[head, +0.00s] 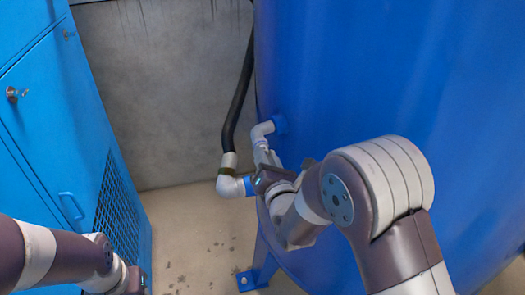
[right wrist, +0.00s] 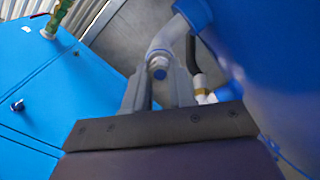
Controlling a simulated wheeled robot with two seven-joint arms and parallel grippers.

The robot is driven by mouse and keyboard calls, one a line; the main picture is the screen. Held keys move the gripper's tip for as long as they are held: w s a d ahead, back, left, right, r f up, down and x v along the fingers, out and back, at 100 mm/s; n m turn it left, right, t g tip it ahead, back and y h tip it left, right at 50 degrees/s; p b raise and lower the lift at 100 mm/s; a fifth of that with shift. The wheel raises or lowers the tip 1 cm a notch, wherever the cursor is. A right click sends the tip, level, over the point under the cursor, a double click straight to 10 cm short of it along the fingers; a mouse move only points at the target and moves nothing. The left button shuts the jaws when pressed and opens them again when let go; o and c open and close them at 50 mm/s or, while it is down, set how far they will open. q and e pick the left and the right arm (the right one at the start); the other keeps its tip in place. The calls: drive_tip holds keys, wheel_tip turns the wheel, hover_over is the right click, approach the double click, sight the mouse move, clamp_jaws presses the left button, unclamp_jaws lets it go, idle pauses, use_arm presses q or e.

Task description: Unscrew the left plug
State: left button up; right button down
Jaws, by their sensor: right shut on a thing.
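A grey elbow pipe (head: 262,131) comes out of the side of the blue tank (head: 350,80) and bends downward. In the right wrist view the elbow pipe (right wrist: 165,42) ends in a small plug (right wrist: 159,69) between my fingers. My right gripper (head: 265,157) is shut on this plug at the pipe's end; it also shows in the right wrist view (right wrist: 159,84). The gripper hides most of the plug in the head view. My left gripper (head: 137,283) is low at the left, cut by the frame's bottom edge, and its fingers cannot be made out.
A second white elbow (head: 232,186) with a black hose (head: 238,100) sits just left of my right gripper. A blue cabinet (head: 60,130) stands at the left. A tank foot (head: 255,277) is on the floor. Bare floor (head: 190,230) lies between cabinet and tank.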

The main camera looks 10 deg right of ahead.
drive_tip(key=n, duration=0.2)
drive_tip(key=shift+f+n, duration=0.2)
drive_tip(key=shift+n, duration=0.2)
drive_tip(key=c, duration=1.1)
unclamp_jaws()
drive_tip(key=shift+o, duration=1.2)
drive_tip(key=shift+s+r, duration=0.15)
